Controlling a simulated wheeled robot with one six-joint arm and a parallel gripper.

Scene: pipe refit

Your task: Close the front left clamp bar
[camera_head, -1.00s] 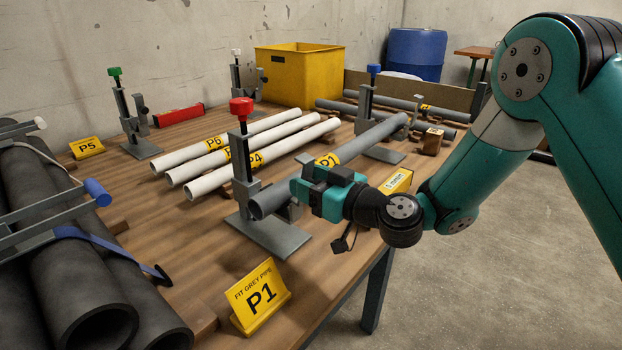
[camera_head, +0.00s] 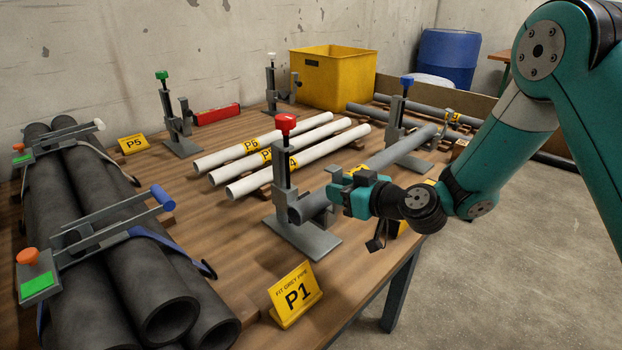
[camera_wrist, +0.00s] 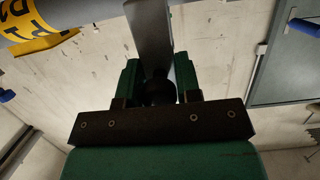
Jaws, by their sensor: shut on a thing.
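The front left clamp stand (camera_head: 284,175) has a red knob and a grey base plate on the table. The near end of the grey pipe P1 (camera_head: 310,206) lies in it. My gripper (camera_head: 342,186) is at the right side of this stand, close beside the pipe. In the wrist view, my gripper's green fingers (camera_wrist: 158,85) are shut around a dark round knob (camera_wrist: 158,91) at the end of a grey clamp bar (camera_wrist: 150,38). In the head view my gripper hides most of the bar, so its angle over the pipe is unclear.
A yellow P1 sign (camera_head: 296,294) stands in front of the stand. White pipes (camera_head: 300,160) lie behind it. The blue-knobbed stand (camera_head: 402,125) holds the pipe farther back. Dark strapped pipes (camera_head: 100,250) fill the left. Open floor (camera_head: 510,270) is at right.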

